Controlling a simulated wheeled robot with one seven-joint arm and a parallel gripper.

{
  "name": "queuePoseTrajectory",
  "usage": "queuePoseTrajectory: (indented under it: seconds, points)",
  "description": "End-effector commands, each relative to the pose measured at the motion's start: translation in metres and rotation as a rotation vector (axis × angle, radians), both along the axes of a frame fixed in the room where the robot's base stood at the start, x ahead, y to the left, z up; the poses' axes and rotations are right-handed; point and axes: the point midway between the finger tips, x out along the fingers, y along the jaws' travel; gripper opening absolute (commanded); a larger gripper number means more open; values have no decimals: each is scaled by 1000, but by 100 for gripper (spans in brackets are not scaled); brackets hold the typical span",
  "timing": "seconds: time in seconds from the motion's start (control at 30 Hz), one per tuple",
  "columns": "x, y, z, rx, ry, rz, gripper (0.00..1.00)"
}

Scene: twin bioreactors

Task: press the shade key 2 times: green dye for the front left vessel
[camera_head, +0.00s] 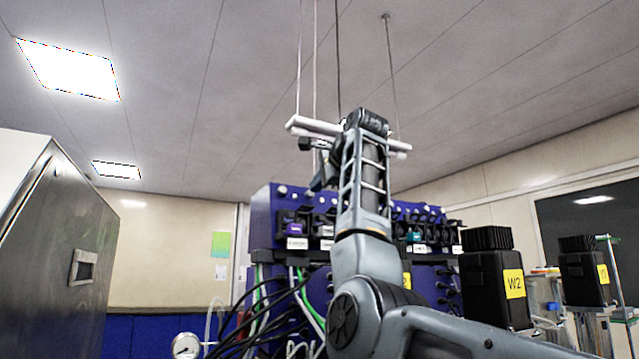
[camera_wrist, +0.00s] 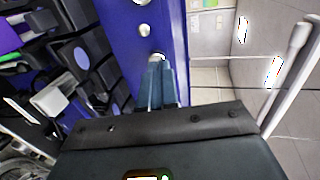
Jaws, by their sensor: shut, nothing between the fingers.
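A blue control cabinet (camera_head: 262,212) stands behind my arm in the head view, with a row of dark pump modules and small silver knobs along its top. In the wrist view my gripper (camera_wrist: 158,68) is shut and empty. Its fingertips are right at a silver round button (camera_wrist: 157,56) on the blue panel (camera_wrist: 122,22); I cannot tell whether they touch. Another silver button (camera_wrist: 144,30) sits farther along the panel. In the head view my gripper (camera_head: 318,182) is partly hidden by my own arm in front of the cabinet. No marking identifies the shade key, and the front left vessel cannot be made out.
Black motor heads, one labelled W2 (camera_head: 495,285), stand at the right. A steel cabinet (camera_head: 62,255) is at the left. White horizontal bars (camera_head: 310,127) hang above the cabinet near my wrist. Black and green cables (camera_head: 258,315) hang below the modules.

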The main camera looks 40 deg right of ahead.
Motion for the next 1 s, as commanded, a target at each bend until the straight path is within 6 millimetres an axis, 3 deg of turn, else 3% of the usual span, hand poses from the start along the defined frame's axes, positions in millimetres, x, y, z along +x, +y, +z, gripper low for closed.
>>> queuePoseTrajectory:
  seconds: [1.0]
  points:
    - [19, -5, -6, 0, 0, 0, 0]
